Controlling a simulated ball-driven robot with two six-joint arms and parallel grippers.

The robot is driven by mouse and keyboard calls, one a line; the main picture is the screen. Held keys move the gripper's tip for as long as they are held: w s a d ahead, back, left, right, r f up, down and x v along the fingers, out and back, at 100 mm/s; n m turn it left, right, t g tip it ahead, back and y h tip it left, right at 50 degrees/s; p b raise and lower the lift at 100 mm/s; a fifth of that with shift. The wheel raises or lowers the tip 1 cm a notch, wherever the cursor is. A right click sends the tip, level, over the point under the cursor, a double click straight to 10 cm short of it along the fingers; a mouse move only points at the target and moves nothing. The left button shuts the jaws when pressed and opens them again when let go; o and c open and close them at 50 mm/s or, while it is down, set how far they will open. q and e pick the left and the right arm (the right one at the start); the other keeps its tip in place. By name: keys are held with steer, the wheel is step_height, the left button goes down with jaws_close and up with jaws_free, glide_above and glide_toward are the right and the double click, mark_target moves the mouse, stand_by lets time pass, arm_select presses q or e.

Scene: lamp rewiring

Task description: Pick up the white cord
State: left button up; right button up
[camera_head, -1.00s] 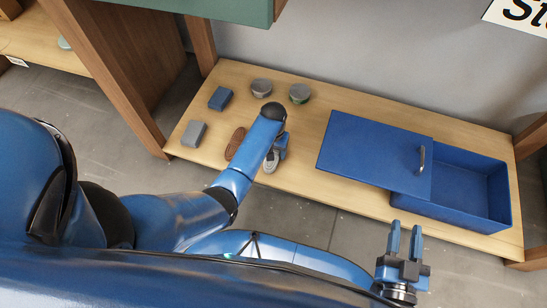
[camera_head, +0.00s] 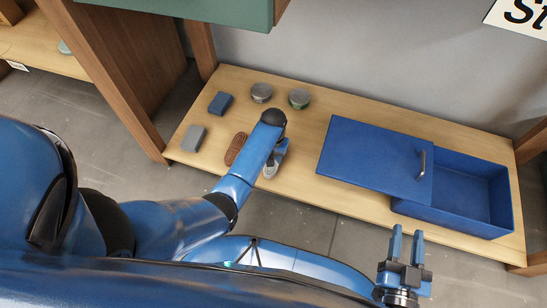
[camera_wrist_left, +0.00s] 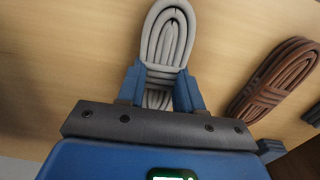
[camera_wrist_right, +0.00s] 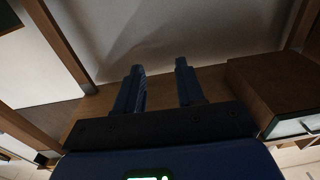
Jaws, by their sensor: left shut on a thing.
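The white cord, a pale grey-white coiled bundle (camera_wrist_left: 165,38), lies lengthwise between the fingers of my left gripper (camera_wrist_left: 160,80) in the left wrist view. The fingers are shut on its narrow middle, and its lower end shows behind them. In the head view the cord (camera_head: 270,170) is mostly hidden by my left arm and gripper (camera_head: 279,152), low over the wooden shelf. I cannot tell whether it touches the shelf. My right gripper (camera_head: 406,236) is open and empty in front of the shelf; its spread fingers also show in the right wrist view (camera_wrist_right: 160,80).
A brown cord (camera_head: 236,149) lies left of the white one. Two small blocks, blue (camera_head: 220,103) and grey (camera_head: 193,138), and two round tins (camera_head: 261,92) (camera_head: 299,98) stand nearby on the shelf (camera_head: 325,200). A blue box (camera_head: 485,218) with its lid (camera_head: 375,160) slid left fills the right side.

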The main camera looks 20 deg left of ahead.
arm_select(q)
steer(key=shift+r, duration=0.1)
